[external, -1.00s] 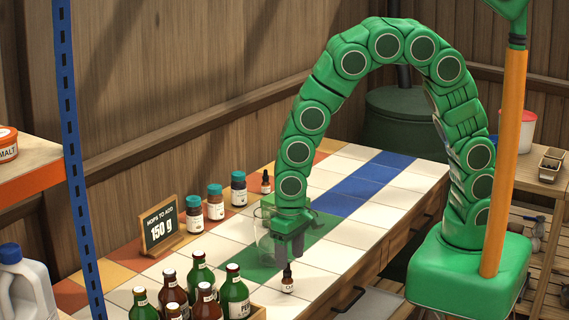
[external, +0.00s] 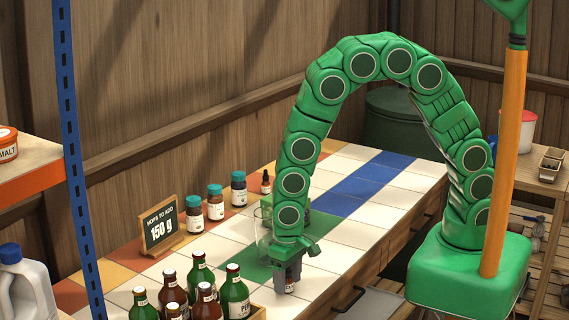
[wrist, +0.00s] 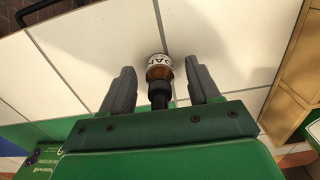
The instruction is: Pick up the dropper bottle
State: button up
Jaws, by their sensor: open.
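A small amber dropper bottle with a white label and black cap stands on the white tiles at the counter's front edge; it shows in the wrist view (wrist: 159,66) between the two grey fingers. My gripper (wrist: 161,74) is open around it, with a gap on each side. In the external view my gripper (external: 288,272) points down over this bottle and mostly hides it. A second dropper bottle (external: 265,184) stands farther back on the counter, apart from my gripper.
A clear glass vessel (external: 262,232) stands just behind my gripper. Several brown and green bottles (external: 203,275) stand in a crate at the front left. Teal-capped jars (external: 215,203) and a "150 g" sign (external: 160,228) line the back. The right part of the counter is clear.

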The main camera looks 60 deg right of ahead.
aim_at(287, 271)
jog(key=shift+f, duration=0.1)
grip_shut()
dwell(0.3)
jog(key=shift+r, duration=0.5)
notch_tip(287, 271, up, 2)
jog(key=shift+r, duration=0.1)
jog(key=s+d+r, duration=0.8)
jog(key=s+r, duration=0.1)
jog(key=s, duration=0.2)
jog(key=shift+d+r, duration=0.25)
jog(key=shift+r, duration=0.15)
